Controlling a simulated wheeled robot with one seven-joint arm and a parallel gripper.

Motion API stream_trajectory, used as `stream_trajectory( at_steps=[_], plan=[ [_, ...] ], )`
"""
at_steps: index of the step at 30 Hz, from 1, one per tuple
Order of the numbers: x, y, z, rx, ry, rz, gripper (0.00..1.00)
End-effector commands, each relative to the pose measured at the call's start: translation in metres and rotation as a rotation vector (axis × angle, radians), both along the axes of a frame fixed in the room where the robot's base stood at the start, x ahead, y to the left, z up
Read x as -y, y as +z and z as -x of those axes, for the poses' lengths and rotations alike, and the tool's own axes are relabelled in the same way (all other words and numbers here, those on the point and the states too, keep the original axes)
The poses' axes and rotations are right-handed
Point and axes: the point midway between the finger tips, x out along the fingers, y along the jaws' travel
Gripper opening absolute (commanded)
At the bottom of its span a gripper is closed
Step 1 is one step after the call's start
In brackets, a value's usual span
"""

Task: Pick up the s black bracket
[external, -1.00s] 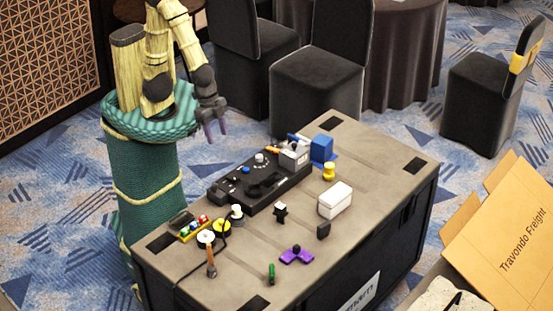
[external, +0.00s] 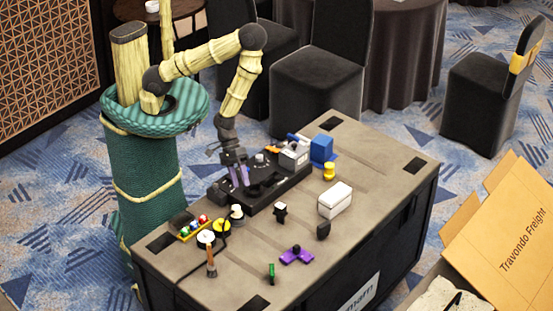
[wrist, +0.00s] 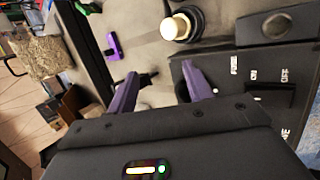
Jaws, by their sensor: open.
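A small black bracket-like piece (external: 280,212) stands on the grey case top, in front of the long black control box. In the wrist view a dark piece (wrist: 148,79), which looks like the same one, shows just beyond and between my fingers, partly hidden. My gripper (external: 240,177) points down above the control box, apart from the black piece, which lies to its right and nearer the camera. Its purple fingers (wrist: 160,82) are spread with nothing between them.
The control box (external: 265,187) lies close under my gripper. A cream-topped black knob (external: 237,213), a purple bracket (external: 297,256), a white box (external: 335,200) and a dark rounded piece (external: 323,230) stand around. Bare case top (external: 375,190) lies at the right.

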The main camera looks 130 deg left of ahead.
Motion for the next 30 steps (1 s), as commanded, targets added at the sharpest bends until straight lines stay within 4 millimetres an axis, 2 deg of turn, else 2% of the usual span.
stream_trajectory(
  at_steps=[3, 8, 14, 19, 24, 30],
  plan=[
    [0.002, -0.01, 0.0, 0.029, 0.193, 0.169, 0.51],
    [0.002, -0.015, -0.004, 0.083, 0.464, 0.413, 0.51],
    [-0.008, -0.013, -0.008, 0.167, 0.822, 0.743, 0.51],
    [-0.024, -0.006, -0.008, 0.252, 1.1, 1.009, 0.51],
    [-0.032, -0.003, -0.006, 0.298, 1.218, 1.129, 0.51],
    [-0.033, -0.003, -0.007, 0.3, 1.221, 1.131, 0.51]
  ],
)
